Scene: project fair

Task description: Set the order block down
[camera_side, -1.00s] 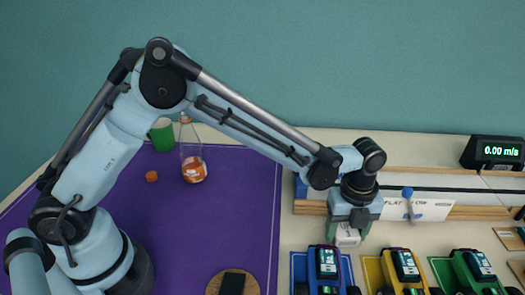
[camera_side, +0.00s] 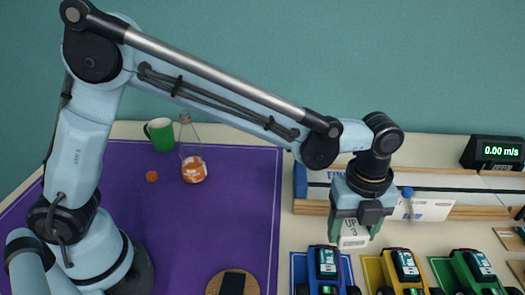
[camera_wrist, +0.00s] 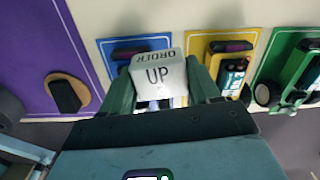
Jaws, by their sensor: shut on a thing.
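The order block (camera_side: 354,234) is white, with "UP" lettering on one face. In the wrist view the block (camera_wrist: 157,76) shows "UP" and "ORDER". My gripper (camera_side: 356,226) is shut on it, with a green finger on each side. In the side view the block is behind the blue and yellow cars and in front of the long track. I cannot tell whether its underside touches the table.
A blue car (camera_side: 326,268), a yellow car (camera_side: 402,270) and a green car (camera_side: 476,270) stand on matching mats in front. The track (camera_side: 460,197) runs behind, with a speed display (camera_side: 493,152). A flask (camera_side: 193,165) and green mug (camera_side: 159,134) stand on the purple mat (camera_side: 240,200).

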